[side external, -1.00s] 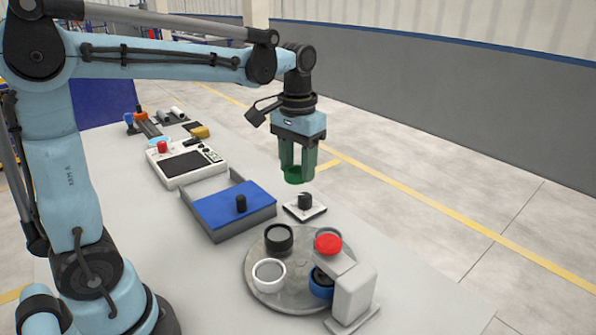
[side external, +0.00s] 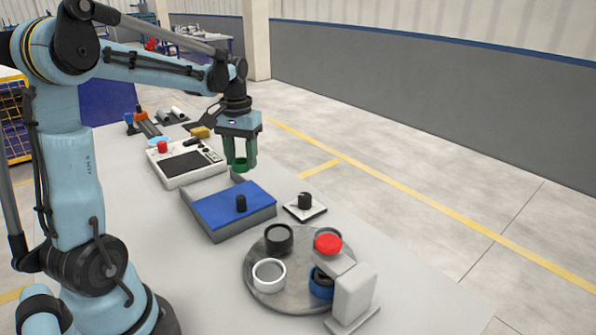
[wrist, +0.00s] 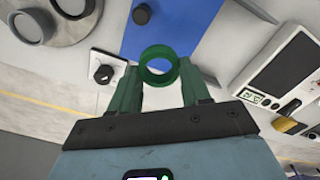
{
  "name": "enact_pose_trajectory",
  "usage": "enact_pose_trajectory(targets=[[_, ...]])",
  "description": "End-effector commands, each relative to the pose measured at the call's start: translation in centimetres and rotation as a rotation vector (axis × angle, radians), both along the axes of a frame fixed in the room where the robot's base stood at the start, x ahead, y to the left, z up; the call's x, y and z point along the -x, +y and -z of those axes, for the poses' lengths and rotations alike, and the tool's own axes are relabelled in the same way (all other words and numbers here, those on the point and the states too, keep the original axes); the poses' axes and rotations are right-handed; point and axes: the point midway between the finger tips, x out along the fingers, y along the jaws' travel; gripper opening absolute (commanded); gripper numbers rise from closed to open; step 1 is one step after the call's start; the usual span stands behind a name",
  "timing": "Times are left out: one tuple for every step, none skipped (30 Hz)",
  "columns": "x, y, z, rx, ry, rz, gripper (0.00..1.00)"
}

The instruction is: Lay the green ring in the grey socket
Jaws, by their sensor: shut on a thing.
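My gripper (side external: 240,162) has green fingers and is shut on the green ring (wrist: 159,50), which hangs between the fingertips. The ring also shows in the side view (side external: 240,168), above the table beyond the blue-lidded tray. The grey socket (side external: 329,231) seems to be the one at the back right of the round grey plate (side external: 259,296), partly hidden behind a red knob. In the wrist view, a grey round socket (wrist: 28,27) lies at the upper left, apart from the ring; it appears to be the same one.
A black socket (side external: 278,239), a white one (side external: 268,273) and a blue one (side external: 320,286) share the plate. A grey post with a red top (side external: 352,295) overhangs its right side. A blue-lidded tray (side external: 222,206), knobbed white pad (side external: 304,208) and control box (side external: 186,163) stand nearby.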

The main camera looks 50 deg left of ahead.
Motion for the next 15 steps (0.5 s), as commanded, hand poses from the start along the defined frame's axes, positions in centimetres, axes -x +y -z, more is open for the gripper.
enact_pose_trajectory(targets=[[0.6,1.8,0.5,0.0,0.0,-0.051,0.18],[0.9,2.7,0.7,0.0,0.0,-0.076,0.18],[1.3,3.7,1.0,0.0,0.0,-0.105,0.18],[1.5,4.3,1.2,0.0,0.0,-0.123,0.18],[1.8,4.9,1.4,0.0,0.0,-0.141,0.18],[2.1,5.5,1.6,0.0,0.0,-0.159,0.18],[2.2,5.9,1.7,0.0,0.0,-0.171,0.18],[2.4,6.2,1.8,0.0,0.0,-0.179,0.18],[2.6,6.6,1.9,0.0,0.0,-0.189,0.18],[2.7,6.9,2.0,0.0,0.0,-0.195,0.18],[2.9,7.2,2.2,0.0,0.0,-0.199,0.18],[3.0,7.6,2.5,0.0,0.0,-0.202,0.18],[3.2,8.1,2.7,0.0,0.0,-0.204,0.18],[3.5,8.5,3.0,0.0,0.0,-0.205,0.18],[3.8,9.2,3.5,0.0,0.0,-0.205,0.18]])
